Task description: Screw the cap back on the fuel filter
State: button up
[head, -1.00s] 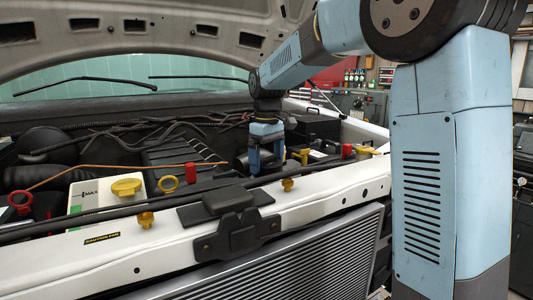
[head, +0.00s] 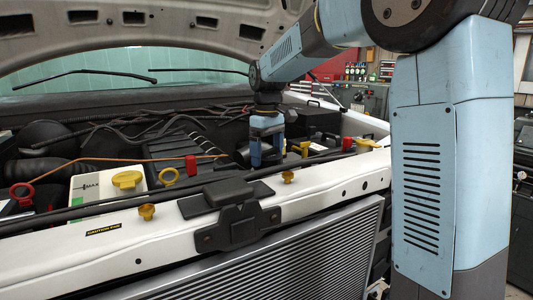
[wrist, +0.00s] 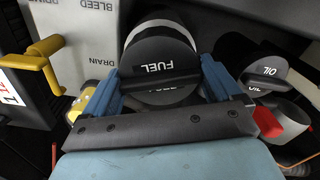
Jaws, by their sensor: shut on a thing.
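The black fuel filter cap (wrist: 165,58), lettered FUEL with a raised grip bar, fills the middle of the wrist view. It sits over a round body with a pale band (wrist: 140,25); I cannot tell whether it is seated or raised. My gripper (wrist: 160,82) has a blue finger on each side of the cap and is shut on it. In the head view my gripper (head: 267,158) points down into the engine bay behind the white front crossmember (head: 330,177). The cap and filter are not clear there.
A black OIL cap (wrist: 262,75) and a red part (wrist: 267,122) are close on the right. A yellow handle (wrist: 40,58) and a panel lettered BLEED and DRAIN (wrist: 85,40) are on the left. The raised hood (head: 180,30) hangs above.

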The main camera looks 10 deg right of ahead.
jog(key=shift+c, duration=0.5)
jog(key=m, duration=0.2)
jog(key=shift+m, duration=0.3)
jog(key=m, duration=0.4)
jog(key=shift+m, duration=0.4)
jog(key=m, duration=0.7)
jog(key=o, duration=0.9)
